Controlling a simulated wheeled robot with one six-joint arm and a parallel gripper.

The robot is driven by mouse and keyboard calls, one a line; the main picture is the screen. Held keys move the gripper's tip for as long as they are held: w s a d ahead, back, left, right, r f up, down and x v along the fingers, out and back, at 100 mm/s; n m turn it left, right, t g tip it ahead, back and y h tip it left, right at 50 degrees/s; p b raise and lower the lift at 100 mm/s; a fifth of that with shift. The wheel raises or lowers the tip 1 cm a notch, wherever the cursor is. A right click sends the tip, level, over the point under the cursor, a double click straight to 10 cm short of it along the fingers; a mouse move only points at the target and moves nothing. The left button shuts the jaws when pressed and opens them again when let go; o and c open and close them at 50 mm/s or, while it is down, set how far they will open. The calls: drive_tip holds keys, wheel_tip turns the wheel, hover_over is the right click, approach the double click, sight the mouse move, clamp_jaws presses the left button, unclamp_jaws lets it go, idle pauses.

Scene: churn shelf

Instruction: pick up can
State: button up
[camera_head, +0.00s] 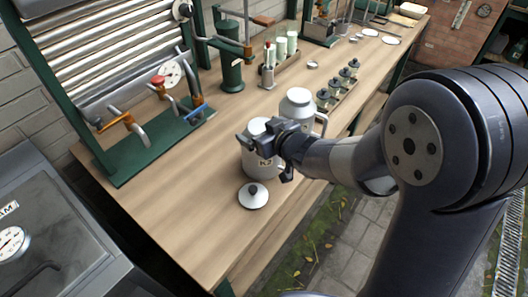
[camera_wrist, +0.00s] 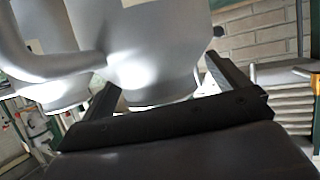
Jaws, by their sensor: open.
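A pale grey metal can (camera_head: 250,166) marked "K2" stands on the wooden bench in the head view, its upper front partly hidden by my gripper. A second pale can (camera_head: 298,104) stands just behind it to the right. My gripper (camera_head: 266,154) is open at the near can's upper part, its jaws dark. In the wrist view, a large pale metal body (camera_wrist: 150,55) fills the space between and beyond the two fingers (camera_wrist: 165,85), with a thick curved handle at the left. I cannot tell whether the fingers touch it.
A loose round lid (camera_head: 253,196) lies on the bench (camera_head: 180,215) in front of the near can. A rack of small jars (camera_head: 337,86) stands behind at right. A green stand with levers (camera_head: 150,140) is at left.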

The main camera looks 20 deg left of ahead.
drive_tip(key=shift+w+a+f, duration=0.2)
drive_tip(key=shift+w+a, duration=0.1)
drive_tip(key=shift+w, duration=0.05)
drive_tip(key=shift+c, duration=0.3)
